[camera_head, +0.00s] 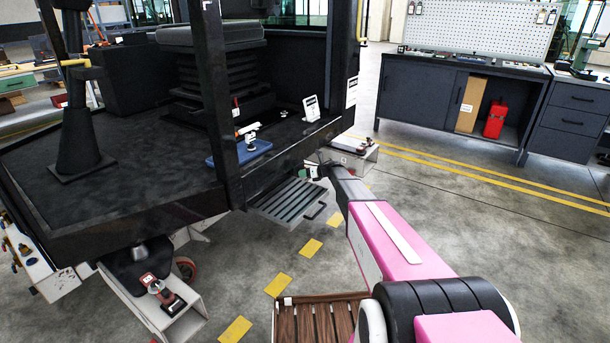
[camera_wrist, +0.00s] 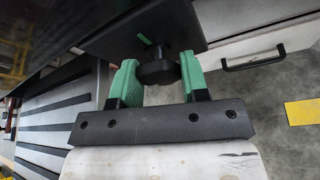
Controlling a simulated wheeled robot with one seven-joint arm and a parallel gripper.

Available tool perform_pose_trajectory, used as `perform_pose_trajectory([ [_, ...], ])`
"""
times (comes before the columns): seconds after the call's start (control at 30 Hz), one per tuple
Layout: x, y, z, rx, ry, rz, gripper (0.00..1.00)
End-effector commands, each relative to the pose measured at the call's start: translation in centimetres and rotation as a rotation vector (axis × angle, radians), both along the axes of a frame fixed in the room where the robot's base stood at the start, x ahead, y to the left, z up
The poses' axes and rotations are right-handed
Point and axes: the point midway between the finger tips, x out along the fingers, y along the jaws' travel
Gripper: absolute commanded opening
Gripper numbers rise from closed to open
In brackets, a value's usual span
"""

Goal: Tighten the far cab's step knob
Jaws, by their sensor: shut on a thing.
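The step knob (camera_wrist: 157,69) is a dark, lobed knob under a black plate (camera_wrist: 145,32) in the wrist view. My gripper (camera_wrist: 160,78) has green fingers, one on each side of the knob, and is shut on it. In the head view my gripper (camera_head: 312,172) is small and partly hidden by my arm, just under the cab's edge. The cab (camera_head: 135,205) is a dark frame with a dark floor. The grey slatted step (camera_head: 292,201) hangs below its edge, beside my gripper. The knob cannot be made out in the head view.
A blue tray (camera_head: 256,152) and a white card (camera_head: 311,108) stand on the cab floor. A white stand (camera_head: 352,158) is behind my gripper. A wooden slatted pallet (camera_head: 318,318) lies low in front. A workbench (camera_head: 455,95) stands back right; the floor before it is clear.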

Motion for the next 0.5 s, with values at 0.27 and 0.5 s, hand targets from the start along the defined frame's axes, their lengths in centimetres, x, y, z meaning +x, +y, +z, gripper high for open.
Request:
perform_pose_trajectory([
  [0.27, 0.14, -0.06, -0.17, 0.161, 0.21, 0.001, 0.18],
  [0.5, 0.17, -0.11, -0.21, 0.301, 0.389, 0.001, 0.18],
])
